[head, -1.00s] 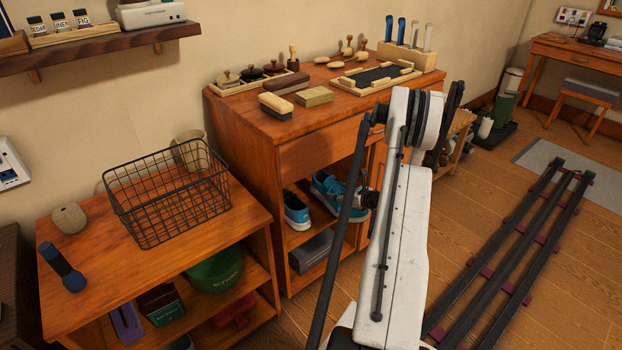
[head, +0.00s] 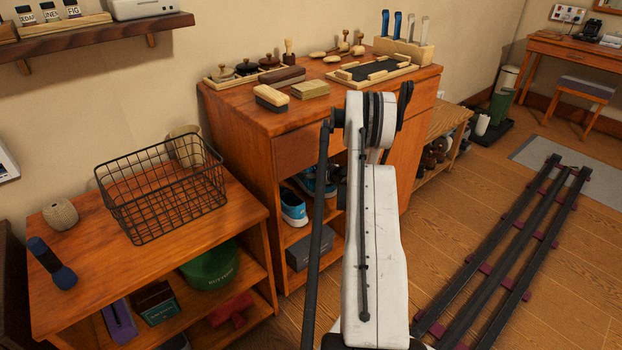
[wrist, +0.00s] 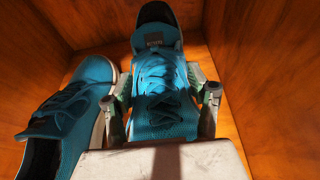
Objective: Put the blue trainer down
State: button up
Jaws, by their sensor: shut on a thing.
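A blue trainer (wrist: 158,75) with blue laces and a dark opening lies between the two fingers of my gripper (wrist: 163,98) in the wrist view. My gripper is shut on its sides, inside a wooden compartment. A second blue trainer (wrist: 68,112) with a white sole sits close beside it on the left. In the head view the left trainer (head: 293,208) stands on the upper shelf of the wooden cabinet (head: 238,150). The other trainer (head: 314,184) is mostly hidden behind my arm, and so is my gripper. I cannot tell whether the held trainer touches the shelf.
The compartment's side walls (wrist: 265,60) are close around the shoes. A grey box (head: 311,248) lies on the shelf below. Brushes and a tray (head: 372,78) stand on the cabinet top. A low shelf unit with a wire basket (head: 165,190) is at the left.

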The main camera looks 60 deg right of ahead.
notch_tip(320, 180, down, 3)
jog(key=shift+s+d+b, duration=0.1)
jog(key=shift+b, duration=0.4)
jog(key=shift+r, duration=0.1)
jog(key=o, duration=1.6)
jog(key=shift+c, duration=0.2)
jog(key=shift+s+r+p, duration=0.15)
jog(key=shift+s+p, duration=0.15)
jog(key=shift+s, duration=0.05)
jog(key=p+v, duration=0.3)
jog(key=v, duration=0.7)
jog(key=shift+r, duration=0.1)
jog(key=shift+s+a+r, duration=0.2)
jog(key=shift+s+a, duration=0.05)
jog(key=shift+s, duration=0.3)
